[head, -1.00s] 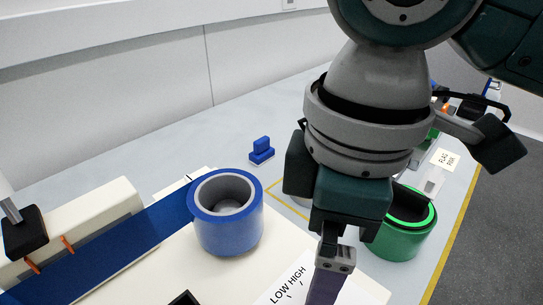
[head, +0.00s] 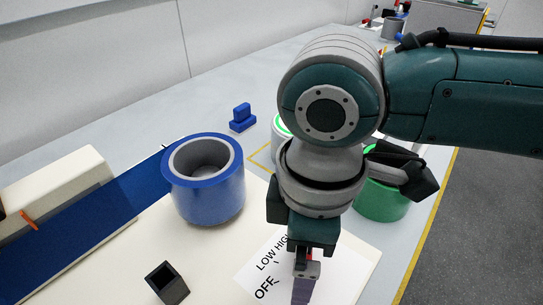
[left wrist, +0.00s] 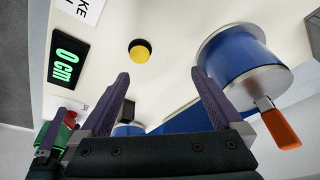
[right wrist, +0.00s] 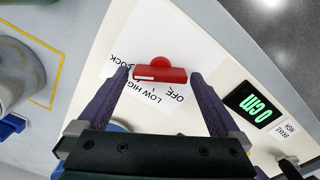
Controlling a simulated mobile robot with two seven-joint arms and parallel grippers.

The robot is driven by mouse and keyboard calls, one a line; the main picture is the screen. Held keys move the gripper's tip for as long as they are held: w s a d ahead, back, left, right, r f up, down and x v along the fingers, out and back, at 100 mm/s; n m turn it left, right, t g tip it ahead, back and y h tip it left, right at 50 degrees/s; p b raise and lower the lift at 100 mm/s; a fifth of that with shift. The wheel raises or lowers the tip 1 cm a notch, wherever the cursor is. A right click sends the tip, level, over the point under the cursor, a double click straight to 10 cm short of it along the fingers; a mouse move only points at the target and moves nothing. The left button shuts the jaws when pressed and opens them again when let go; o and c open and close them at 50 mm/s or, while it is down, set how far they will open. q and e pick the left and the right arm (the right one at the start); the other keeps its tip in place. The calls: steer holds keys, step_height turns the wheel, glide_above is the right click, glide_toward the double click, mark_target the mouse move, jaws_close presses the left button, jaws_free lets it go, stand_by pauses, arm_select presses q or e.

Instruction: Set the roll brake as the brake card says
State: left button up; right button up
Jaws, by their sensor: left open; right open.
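A red brake knob (right wrist: 160,72) stands on a white dial label (right wrist: 185,105) printed with LOW, HIGH, OFF and a partly covered word ending in OCK. Its white mark is at the left end; I cannot tell which word it points to. My right gripper (right wrist: 160,75) is open, its fingers either side of the knob, apart from it in the right wrist view. The brake card (right wrist: 287,132), a small white label reading BRAKE HIGH, lies at right. My left gripper (left wrist: 160,76) is open and empty above the cream machine, near a yellow button (left wrist: 140,51).
A green-lit display (right wrist: 252,106) reads 0 cm. A blue roll (head: 208,185) with a blue band sits left of the dial. An orange handle (left wrist: 281,129) sticks out by a blue roll. A green roll (head: 382,198) stands behind my right arm. A blue block (head: 242,118) lies farther back.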

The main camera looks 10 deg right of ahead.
steer(key=c, duration=1.2)
arm_select(q)
steer(key=shift+r, duration=0.2)
arm_select(e)
steer(key=shift+r, duration=0.1)
steer(key=n+p, duration=0.2)
steer(key=shift+n, duration=0.4)
arm_select(q)
steer(key=shift+r+p, duration=0.7)
steer(key=shift+r, duration=0.8)
arm_select(e)
steer(key=shift+s+a+n, duration=0.1)
steer(key=shift+s+n, duration=0.05)
steer(key=shift+n, duration=2.35)
steer(key=o, duration=1.2)
